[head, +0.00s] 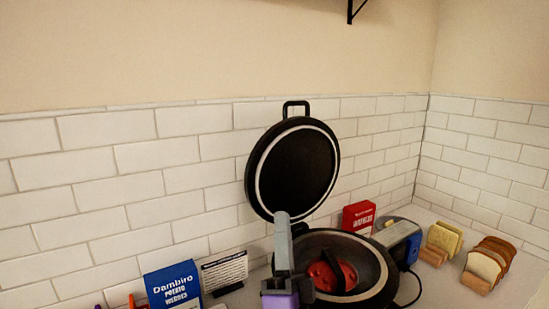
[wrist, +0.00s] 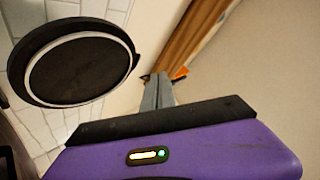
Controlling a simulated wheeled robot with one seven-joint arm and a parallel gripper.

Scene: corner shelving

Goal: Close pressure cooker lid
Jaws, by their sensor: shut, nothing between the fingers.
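The pressure cooker stands open on the counter. Its round black lid (head: 296,172), with a pale ring and a loop handle at the top, is tipped up almost upright near the tiled wall. The dark cooker base (head: 376,268) is below it, with a red thing (head: 345,271) inside, partly hidden. My gripper (head: 281,216) is shut and empty, fingers pointing up, in front of the base's left side and below the lid in the picture. The wrist view shows the lid (wrist: 82,70) to the left of the shut grey fingers (wrist: 158,90), apart from them.
A red box (head: 359,217), a blue-grey appliance (head: 402,238) with a cord, and bread slices in holders (head: 487,262) are right. The space above the base is free.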

